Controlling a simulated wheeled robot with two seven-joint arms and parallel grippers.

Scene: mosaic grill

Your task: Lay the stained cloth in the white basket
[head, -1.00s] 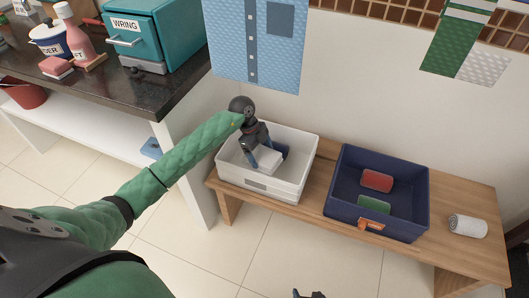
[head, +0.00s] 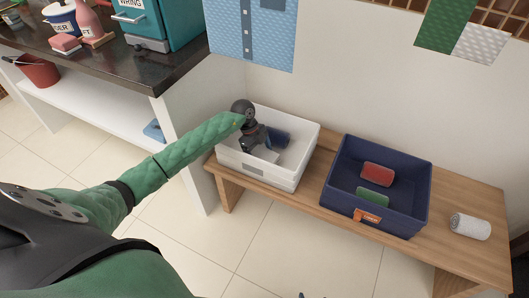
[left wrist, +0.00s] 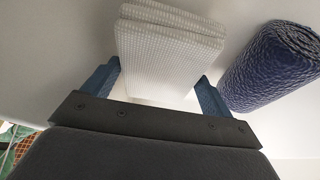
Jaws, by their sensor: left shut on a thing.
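The white basket (head: 296,172) stands on the left part of the wooden bench. My left gripper (head: 262,150) reaches down inside it, shut on a white folded cloth (head: 266,154). In the left wrist view the cloth (left wrist: 170,40) is a thick waffle-textured fold between the two blue fingers. No stain shows on its visible faces. It is low in the basket; whether it touches the floor, I cannot tell. A dark blue rolled cloth (left wrist: 270,65) lies beside it in the basket. Only a tiny dark tip, perhaps my right gripper, shows at the bottom edge of the head view.
A navy basket (head: 336,190) with a red item (head: 377,175) and a green item (head: 373,196) stands to the right on the bench (head: 470,262). A white roll (head: 470,226) lies at the right end. A dark counter (head: 130,72) stands at the left.

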